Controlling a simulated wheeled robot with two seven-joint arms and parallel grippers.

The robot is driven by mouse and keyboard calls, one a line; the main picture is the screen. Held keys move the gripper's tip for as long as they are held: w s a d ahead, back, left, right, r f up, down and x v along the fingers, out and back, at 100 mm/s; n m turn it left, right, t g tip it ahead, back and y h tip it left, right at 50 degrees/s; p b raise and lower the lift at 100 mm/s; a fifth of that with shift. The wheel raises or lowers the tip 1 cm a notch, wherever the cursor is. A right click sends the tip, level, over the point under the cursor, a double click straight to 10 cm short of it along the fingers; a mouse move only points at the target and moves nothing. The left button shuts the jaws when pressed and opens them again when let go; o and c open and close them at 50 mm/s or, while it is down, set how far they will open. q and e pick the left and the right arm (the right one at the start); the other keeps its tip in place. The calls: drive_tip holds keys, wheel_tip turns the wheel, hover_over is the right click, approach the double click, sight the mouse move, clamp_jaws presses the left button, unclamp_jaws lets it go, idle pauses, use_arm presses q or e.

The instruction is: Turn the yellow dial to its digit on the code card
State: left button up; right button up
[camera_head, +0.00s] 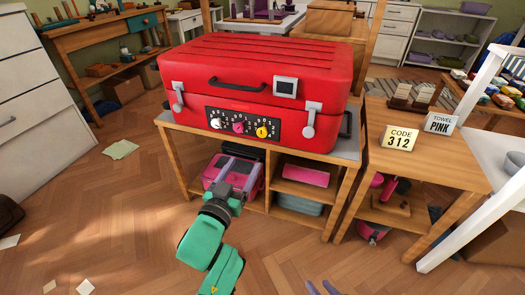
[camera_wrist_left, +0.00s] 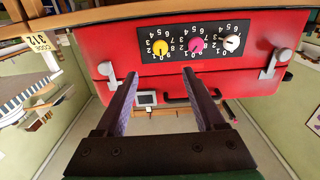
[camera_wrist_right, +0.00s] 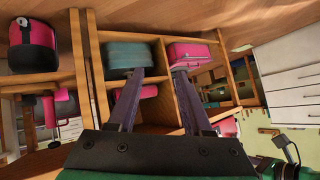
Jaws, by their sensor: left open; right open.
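A closed red suitcase (camera_head: 258,85) stands on the wooden bench. Its black front panel (camera_head: 285,131) carries, from left to right, a white dial (camera_head: 215,123), a pink dial (camera_head: 238,127) and the yellow dial (camera_head: 262,132). In the upside-down left wrist view the yellow dial (camera_wrist_left: 160,47) lies ahead of my open left gripper (camera_wrist_left: 160,76), apart from it. That gripper also shows below the panel (camera_head: 236,176). The code card (camera_head: 400,138) reads 312. My right gripper (camera_wrist_right: 159,74) is open and empty, low before the shelves. I cannot read the yellow dial's setting surely.
Two silver latches flank the panel, the right one (camera_head: 309,122) near the yellow dial. A card reading TOWEL PINK (camera_head: 440,123) stands beside the code card on a side table (camera_head: 425,165). Boxes fill the shelves under the suitcase. The floor in front is mostly clear.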

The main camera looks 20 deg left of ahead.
sight(261, 134)
use_arm(q)
drive_tip(key=w+b, duration=0.1)
drive_tip(key=w, duration=0.8)
drive_tip(key=w+d+b, duration=0.1)
drive_tip(key=w, duration=0.3)
drive_tip(key=shift+w+b, duration=0.3)
clamp_jaws()
use_arm(e)
drive_tip(key=shift+a+f+m+t+y, duration=0.3)
drive_tip(key=shift+a+f+t+y, duration=0.1)
drive_tip(key=shift+a+f+t, duration=0.65)
